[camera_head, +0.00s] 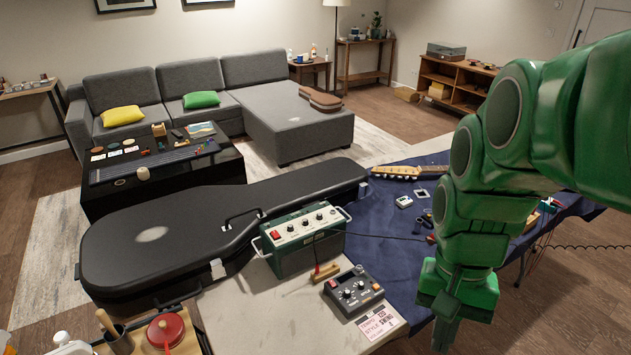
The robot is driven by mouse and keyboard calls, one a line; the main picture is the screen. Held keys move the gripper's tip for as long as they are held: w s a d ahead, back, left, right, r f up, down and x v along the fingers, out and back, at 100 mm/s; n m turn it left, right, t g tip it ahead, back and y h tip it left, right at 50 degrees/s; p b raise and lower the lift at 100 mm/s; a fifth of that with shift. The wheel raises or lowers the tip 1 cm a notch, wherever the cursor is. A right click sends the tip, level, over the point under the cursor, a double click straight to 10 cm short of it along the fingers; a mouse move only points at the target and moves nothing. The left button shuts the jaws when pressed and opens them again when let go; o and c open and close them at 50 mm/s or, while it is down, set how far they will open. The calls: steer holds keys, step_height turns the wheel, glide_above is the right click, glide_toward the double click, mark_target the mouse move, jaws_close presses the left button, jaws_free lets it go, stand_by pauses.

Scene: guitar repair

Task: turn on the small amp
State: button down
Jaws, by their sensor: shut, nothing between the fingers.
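The small amp (304,256) is a dark green box with a pale top panel on the near table. Its panel carries a red switch (276,234) at the left and several black knobs. Thin handles stand at its sides. Whether the switch is on or off is too small to tell. My gripper (444,336) hangs at the lower right, pointing down over the blue cloth. It is shut and empty, apart from the amp and well to its right.
A black guitar case (150,236) lies behind and left of the amp. The blue cloth (395,240) holds a guitar headstock (408,172) and small items.

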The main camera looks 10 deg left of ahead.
steer(key=w+a+r+m+t+h, duration=0.1)
steer(key=w+a+m, duration=0.1)
steer(key=w+a, duration=0.5)
steer(key=w+a+m+t+h, duration=0.1)
steer(key=w+a, duration=0.2)
steer(key=w, duration=0.7)
steer(key=w+a+r+m+t+h, duration=0.1)
steer(key=w+a+m, duration=0.1)
steer(key=w+a, duration=0.5)
steer(key=w+a+f+t, duration=0.1)
steer(key=w+a+f, duration=0.1)
steer(key=a, duration=0.6)
steer(key=w+a+f+m, duration=0.1)
steer(key=w+a, duration=0.3)
steer(key=a, duration=0.4)
steer(key=w+a+f+t+y, duration=0.1)
steer(key=w+a+f, duration=0.1)
steer(key=a, duration=0.6)
steer(key=shift+w+f+m+t, duration=0.3)
steer(key=shift+w+f+m, duration=0.1)
steer(key=shift+f, duration=0.5)
glide_above(275, 231)
steer(key=s, duration=0.1)
step_height(275, 231, down, 12)
steer(key=shift+s+a+r, duration=0.1)
steer(key=shift+a+r, duration=0.05)
steer(key=shift+r, duration=0.1)
steer(key=shift+a+f, duration=0.15)
steer(key=shift+f, duration=0.85)
